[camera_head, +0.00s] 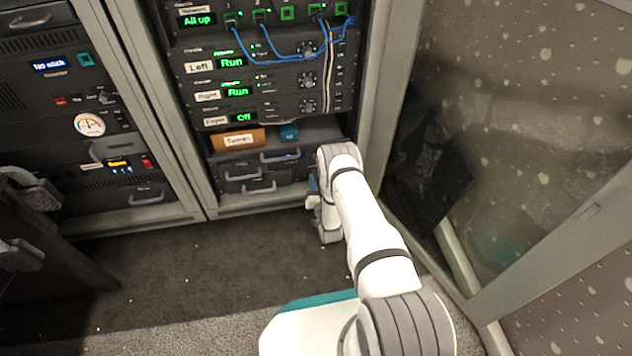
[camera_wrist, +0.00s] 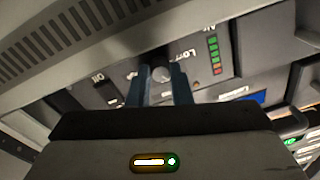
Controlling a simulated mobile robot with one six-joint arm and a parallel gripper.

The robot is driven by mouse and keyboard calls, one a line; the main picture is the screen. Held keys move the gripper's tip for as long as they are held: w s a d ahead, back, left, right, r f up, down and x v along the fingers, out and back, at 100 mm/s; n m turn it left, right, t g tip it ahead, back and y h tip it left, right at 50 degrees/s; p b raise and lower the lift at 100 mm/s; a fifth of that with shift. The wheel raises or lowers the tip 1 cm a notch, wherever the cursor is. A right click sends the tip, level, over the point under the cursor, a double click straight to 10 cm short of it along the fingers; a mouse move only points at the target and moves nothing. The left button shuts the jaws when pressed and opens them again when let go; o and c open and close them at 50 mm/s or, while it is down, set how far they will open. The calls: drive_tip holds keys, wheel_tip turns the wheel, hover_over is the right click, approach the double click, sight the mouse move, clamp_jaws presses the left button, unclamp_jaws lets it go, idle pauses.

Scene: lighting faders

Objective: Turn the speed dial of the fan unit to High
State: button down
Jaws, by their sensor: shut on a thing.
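Lettering starting "Lo" stands beside the dial, and "Off" is printed further left. The dial's pointer cannot be made out. A bar of green and red lights (camera_wrist: 214,56) under "Air" is to the right. In the head view, my arm reaches low at the rack's right side; the dial and fingers are hidden there.
In the head view, rack units (camera_head: 262,90) with green displays and blue cables are above my wrist. Drawers (camera_head: 262,187) are left of it. A second rack (camera_head: 75,120) stands left and a speckled glass panel (camera_head: 530,110) right. The floor in front is mostly clear.

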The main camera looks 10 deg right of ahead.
drive_tip(key=m, duration=0.6)
drive_tip(key=shift+h, duration=0.3)
drive_tip(key=m, duration=0.6)
drive_tip(key=shift+m+h+p, duration=0.3)
drive_tip(key=shift+m, duration=0.1)
drive_tip(key=m, duration=0.6)
drive_tip(key=shift+m+h+p, duration=0.3)
drive_tip(key=shift+p, duration=0.05)
drive_tip(key=m, duration=0.5)
drive_tip(key=shift+m+g+p, duration=0.3)
drive_tip(key=shift+g+p, duration=0.05)
drive_tip(key=shift+g, duration=0.05)
drive_tip(key=c, duration=1.3)
unclamp_jaws()
drive_tip(key=shift+a, duration=0.1)
drive_tip(key=shift+s, duration=0.1)
